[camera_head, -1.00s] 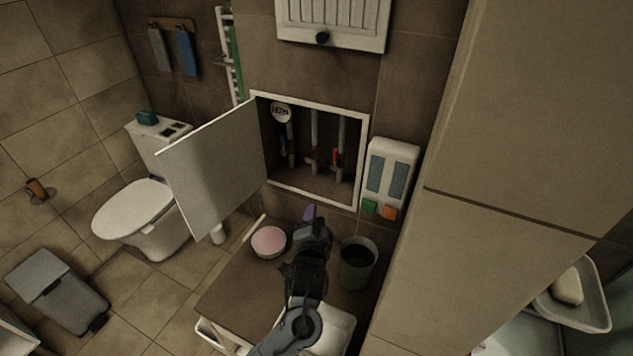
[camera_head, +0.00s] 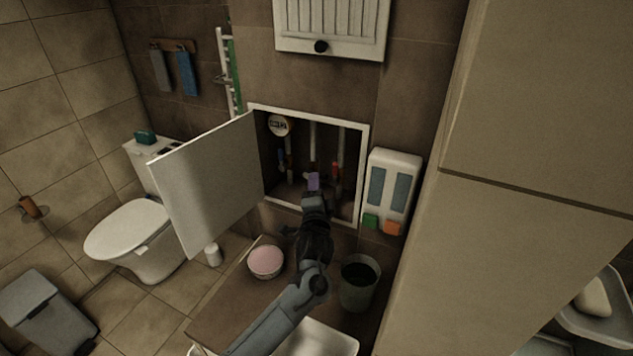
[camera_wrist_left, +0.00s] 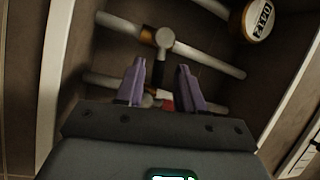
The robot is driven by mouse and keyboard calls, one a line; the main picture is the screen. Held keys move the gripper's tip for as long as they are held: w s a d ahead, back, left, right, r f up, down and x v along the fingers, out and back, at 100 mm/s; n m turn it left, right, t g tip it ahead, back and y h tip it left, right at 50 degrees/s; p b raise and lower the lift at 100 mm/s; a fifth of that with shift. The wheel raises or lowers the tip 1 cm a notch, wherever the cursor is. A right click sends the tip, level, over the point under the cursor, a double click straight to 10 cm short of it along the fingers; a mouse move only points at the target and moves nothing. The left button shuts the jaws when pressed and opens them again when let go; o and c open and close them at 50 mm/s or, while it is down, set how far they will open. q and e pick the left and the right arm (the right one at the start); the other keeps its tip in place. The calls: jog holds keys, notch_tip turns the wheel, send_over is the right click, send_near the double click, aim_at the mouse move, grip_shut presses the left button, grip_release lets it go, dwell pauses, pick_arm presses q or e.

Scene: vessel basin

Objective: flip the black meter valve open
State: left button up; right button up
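My left gripper (camera_head: 314,182) is at the opening of the wall cabinet (camera_head: 365,150), in front of the lower part of the middle pipe. In the left wrist view its two purple fingers (camera_wrist_left: 160,85) are apart, with no object held between them. A round white meter (camera_head: 278,125) hangs at the cabinet's upper left; it also shows in the left wrist view (camera_wrist_left: 258,20). A pipe fitting with a grey knob (camera_wrist_left: 165,38) lies beyond the fingertips. My right gripper is not in view.
The cabinet door (camera_head: 208,185) stands open to the left. A red handle (camera_head: 336,170) and a blue one (camera_head: 281,156) are on the pipes. Below are a pink-filled bowl (camera_head: 265,262) and a dark bin (camera_head: 359,284). A dispenser (camera_head: 391,190) hangs right of the cabinet.

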pick_arm(q)
jog(key=shift+w+r+b, duration=0.15)
jog(key=shift+w+b, duration=0.45)
jog(key=shift+w, duration=0.8)
grip_shut()
